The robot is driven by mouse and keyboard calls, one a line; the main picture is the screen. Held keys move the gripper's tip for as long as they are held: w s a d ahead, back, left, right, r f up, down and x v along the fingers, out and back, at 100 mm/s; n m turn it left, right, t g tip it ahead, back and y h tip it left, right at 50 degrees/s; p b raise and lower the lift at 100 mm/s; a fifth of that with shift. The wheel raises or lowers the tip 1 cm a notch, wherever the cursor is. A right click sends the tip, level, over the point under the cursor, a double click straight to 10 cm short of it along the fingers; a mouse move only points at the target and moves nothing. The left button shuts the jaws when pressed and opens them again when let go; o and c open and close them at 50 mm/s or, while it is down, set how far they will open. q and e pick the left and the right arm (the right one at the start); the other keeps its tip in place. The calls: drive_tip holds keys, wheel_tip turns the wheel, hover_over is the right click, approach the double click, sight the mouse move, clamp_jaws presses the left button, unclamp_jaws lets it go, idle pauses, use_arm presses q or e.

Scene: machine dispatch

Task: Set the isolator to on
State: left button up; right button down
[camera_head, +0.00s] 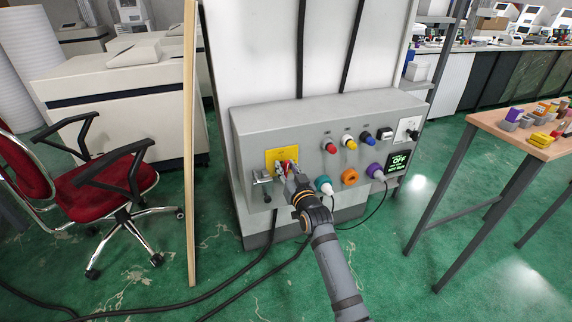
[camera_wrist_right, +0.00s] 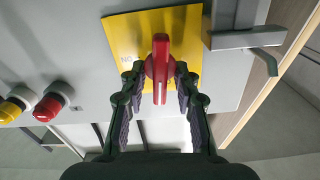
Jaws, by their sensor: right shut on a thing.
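The isolator is a red rotary handle (camera_wrist_right: 161,68) on a yellow plate (camera_wrist_right: 125,38) in the right wrist view. The yellow plate also shows in the head view (camera_head: 271,158), at the left end of the grey machine panel. My right gripper (camera_wrist_right: 160,92) is shut on the red handle, one finger on each side of it. In the head view my right gripper (camera_head: 289,172) reaches the plate from below and hides part of the handle. A small dark display (camera_head: 398,161) at the panel's right end reads "OFF" in green. My left gripper is not in view.
A metal latch (camera_head: 261,184) sticks out beside the yellow plate. Red (camera_head: 330,146), yellow and blue knobs and several coloured plugs sit to the right. Cables hang to the floor. A wooden table (camera_head: 532,146) stands right, a red chair (camera_head: 99,201) left.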

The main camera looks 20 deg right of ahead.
drive_tip(key=m+p, duration=0.2)
drive_tip(key=p, duration=0.1)
drive_tip(key=shift+d+r+m, duration=0.1)
drive_tip(key=shift+r+m, duration=0.15)
drive_tip(key=shift+m, duration=0.05)
drive_tip(key=m+p, duration=0.2)
drive_tip(key=m, duration=0.1)
drive_tip(key=shift+d+f+m+p, duration=0.2)
drive_tip(key=shift+m+p, duration=0.1)
drive_tip(key=shift+p, duration=0.1)
drive_tip(key=shift+f+m+p, duration=0.1)
drive_tip(key=shift+m+p, duration=0.25)
drive_tip(key=shift+m, duration=0.55)
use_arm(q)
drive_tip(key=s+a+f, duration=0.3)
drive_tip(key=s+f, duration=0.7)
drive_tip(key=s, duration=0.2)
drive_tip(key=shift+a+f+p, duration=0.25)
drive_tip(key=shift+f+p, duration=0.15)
use_arm(e)
drive_tip(key=shift+d+f+m, duration=0.1)
drive_tip(key=shift+f+m, duration=0.15)
drive_tip(key=shift+m, duration=1.75)
drive_tip(key=shift+d+f+m, duration=0.1)
drive_tip(key=shift+f+m, duration=0.1)
drive_tip(key=shift+m, duration=1.8)
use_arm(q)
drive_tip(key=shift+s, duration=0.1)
